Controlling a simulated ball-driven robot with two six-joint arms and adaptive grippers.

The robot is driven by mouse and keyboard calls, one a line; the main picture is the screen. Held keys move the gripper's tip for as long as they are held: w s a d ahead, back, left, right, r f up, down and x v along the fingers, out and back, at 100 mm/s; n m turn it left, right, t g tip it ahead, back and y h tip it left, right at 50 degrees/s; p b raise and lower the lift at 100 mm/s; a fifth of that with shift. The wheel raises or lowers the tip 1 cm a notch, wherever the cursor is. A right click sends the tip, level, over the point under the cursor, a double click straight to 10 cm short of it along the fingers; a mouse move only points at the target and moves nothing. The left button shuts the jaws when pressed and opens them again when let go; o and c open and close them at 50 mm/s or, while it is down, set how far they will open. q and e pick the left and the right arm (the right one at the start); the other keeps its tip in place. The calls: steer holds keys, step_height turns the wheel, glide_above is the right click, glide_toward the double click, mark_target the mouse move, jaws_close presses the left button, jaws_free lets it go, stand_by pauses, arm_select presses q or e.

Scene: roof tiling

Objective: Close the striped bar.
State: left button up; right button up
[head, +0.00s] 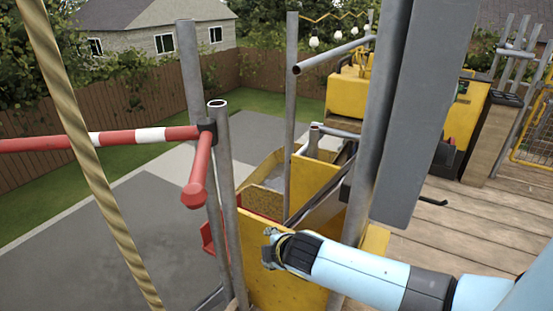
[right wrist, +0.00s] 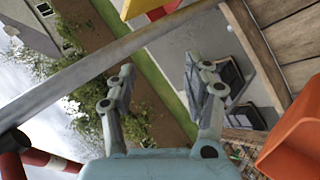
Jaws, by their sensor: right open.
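The striped bar (head: 110,138) is red and white and reaches in from the left edge to a dark joint on a grey post in the head view. A short red arm (head: 197,178) with a rounded end points from that joint toward me. Part of the red and white bar (right wrist: 52,160) also shows at the lower left of the right wrist view. My right gripper (head: 272,250) is below and to the right of the joint, apart from the bar. In the right wrist view the gripper (right wrist: 158,72) has its fingers spread with nothing between them. My left gripper is not in view.
Upright grey scaffold posts (head: 291,120) stand around the opening. A grey panel (head: 425,110) hangs on the right, above my right arm. A rope (head: 95,165) crosses the left side. A plank deck (head: 480,220) spreads on the right.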

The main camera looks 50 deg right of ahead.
steer(key=s+a+f+t+y+b, duration=0.1)
steer(key=s+a+f, duration=0.1)
steer(key=f, duration=0.3)
steer(key=shift+s, duration=0.65)
